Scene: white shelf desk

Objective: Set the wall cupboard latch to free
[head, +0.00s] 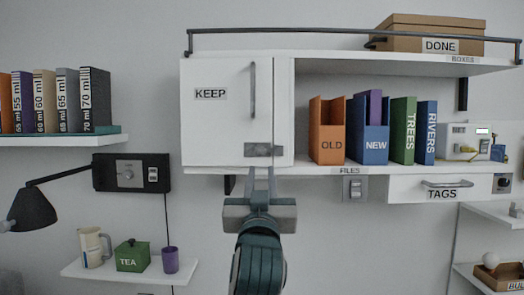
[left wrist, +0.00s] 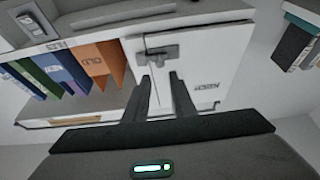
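The wall cupboard (head: 218,125) is a white box with a shut door labelled KEEP and a tall grey handle (head: 253,90). Its grey metal latch (head: 263,150) sits at the door's lower right edge. The latch also shows in the left wrist view (left wrist: 160,52), with a small knob and a bar lying roughly along the plate. I cannot tell its setting for sure. My left gripper (head: 261,172) is just below the latch, pointing up at it. In the left wrist view the two fingers (left wrist: 159,77) stand apart with nothing between them. My right gripper is not in view.
An open shelf (head: 420,166) right of the cupboard holds orange, blue and green files. A TAGS drawer (head: 415,188) and a wall switch (head: 354,188) are below it. A lamp (head: 32,208) and a small shelf with a TEA box (head: 132,256) are at left.

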